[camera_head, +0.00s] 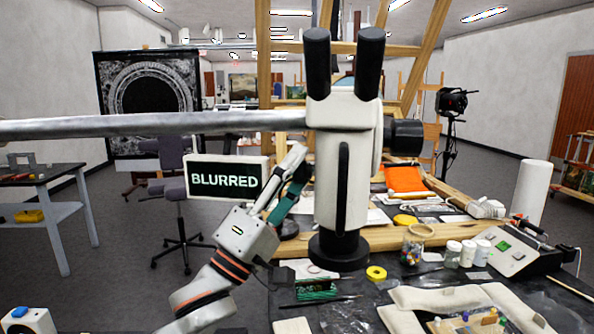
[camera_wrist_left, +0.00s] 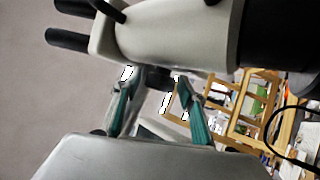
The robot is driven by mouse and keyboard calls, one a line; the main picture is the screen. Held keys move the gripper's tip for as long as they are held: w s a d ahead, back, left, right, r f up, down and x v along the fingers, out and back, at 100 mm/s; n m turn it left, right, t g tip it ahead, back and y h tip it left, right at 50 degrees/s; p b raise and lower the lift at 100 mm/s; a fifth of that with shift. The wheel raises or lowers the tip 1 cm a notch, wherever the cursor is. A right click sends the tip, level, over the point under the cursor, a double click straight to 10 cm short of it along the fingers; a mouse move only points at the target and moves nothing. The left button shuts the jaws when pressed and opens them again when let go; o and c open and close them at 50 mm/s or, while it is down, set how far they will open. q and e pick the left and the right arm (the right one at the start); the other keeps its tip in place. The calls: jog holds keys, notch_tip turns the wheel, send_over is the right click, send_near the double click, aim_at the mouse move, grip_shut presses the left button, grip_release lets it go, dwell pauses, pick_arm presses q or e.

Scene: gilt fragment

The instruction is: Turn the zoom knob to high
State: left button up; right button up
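A white microscope (camera_head: 342,185) with two black eyepieces hangs on a grey boom. A large black cylindrical knob (camera_head: 405,135) sticks out of its right side; I cannot read a label on it. My left gripper (camera_head: 296,162) is at the microscope's left side, fingers pointing up toward the body. In the left wrist view the left gripper (camera_wrist_left: 156,82) has its green-padded fingers apart, below the microscope body (camera_wrist_left: 180,35). A small dark part (camera_wrist_left: 158,77) shows between the fingertips; contact cannot be told. A screen (camera_head: 228,178) reads "BLURRED". My right gripper is not in view.
The dark worktable holds a yellow tape roll (camera_head: 376,273), a glass jar (camera_head: 413,245), white-capped bottles (camera_head: 453,254) and a grey control box (camera_head: 507,251). Wooden easel beams (camera_head: 420,235) cross behind the microscope. The boom (camera_head: 150,124) runs above my left arm.

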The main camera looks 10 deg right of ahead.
pick_arm(q)
jog(key=c, duration=0.8)
jog(key=shift+c, duration=0.2)
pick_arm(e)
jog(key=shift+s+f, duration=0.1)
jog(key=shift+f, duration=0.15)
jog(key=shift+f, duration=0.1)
